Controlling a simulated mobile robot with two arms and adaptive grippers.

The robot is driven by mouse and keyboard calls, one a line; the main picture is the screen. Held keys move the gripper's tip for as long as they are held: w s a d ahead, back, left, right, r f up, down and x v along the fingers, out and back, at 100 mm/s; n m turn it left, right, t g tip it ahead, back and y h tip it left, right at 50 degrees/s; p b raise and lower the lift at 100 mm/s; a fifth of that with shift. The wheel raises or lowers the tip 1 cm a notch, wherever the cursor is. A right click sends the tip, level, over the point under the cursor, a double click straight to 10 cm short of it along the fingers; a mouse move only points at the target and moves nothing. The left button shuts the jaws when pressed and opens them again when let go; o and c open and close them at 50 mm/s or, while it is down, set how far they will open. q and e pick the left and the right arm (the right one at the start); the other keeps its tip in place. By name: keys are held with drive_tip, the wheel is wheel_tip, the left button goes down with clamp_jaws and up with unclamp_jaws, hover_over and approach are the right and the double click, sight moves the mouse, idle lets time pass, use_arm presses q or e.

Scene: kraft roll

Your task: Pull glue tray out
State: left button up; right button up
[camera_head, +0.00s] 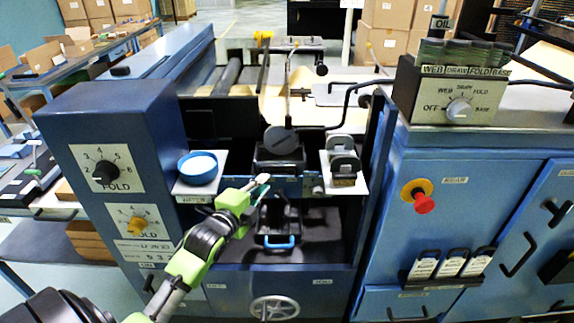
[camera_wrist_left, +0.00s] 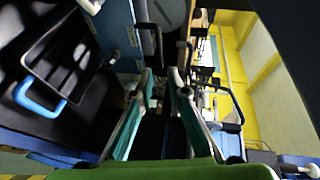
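The glue tray looks to be the black open tray (camera_head: 275,222) with a blue loop handle at its front, in the dark bay low in the blue machine. It also shows in the left wrist view, with the tray (camera_wrist_left: 65,62) and its blue handle at the left. My left gripper (camera_head: 264,183) is green and reaches in from the lower left. It is above and slightly left of the tray, near the shelf edge, apart from the handle. In the left wrist view its two fingers (camera_wrist_left: 161,80) stand apart with nothing between them. My right gripper is not in view.
A white shelf with a blue round dish (camera_head: 198,168) is left of the bay. A black holder (camera_head: 343,157) sits on the right shelf. A dark block (camera_head: 280,150) is above the bay. A handwheel (camera_head: 274,307) is below. The bay floor right of the tray is clear.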

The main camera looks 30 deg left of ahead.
sight(279, 167)
use_arm(q)
drive_tip(key=p+x, duration=0.1)
drive_tip(key=x, duration=1.1)
drive_tip(key=shift+w+f, duration=0.1)
drive_tip(key=shift+w, duration=0.3)
clamp_jaws()
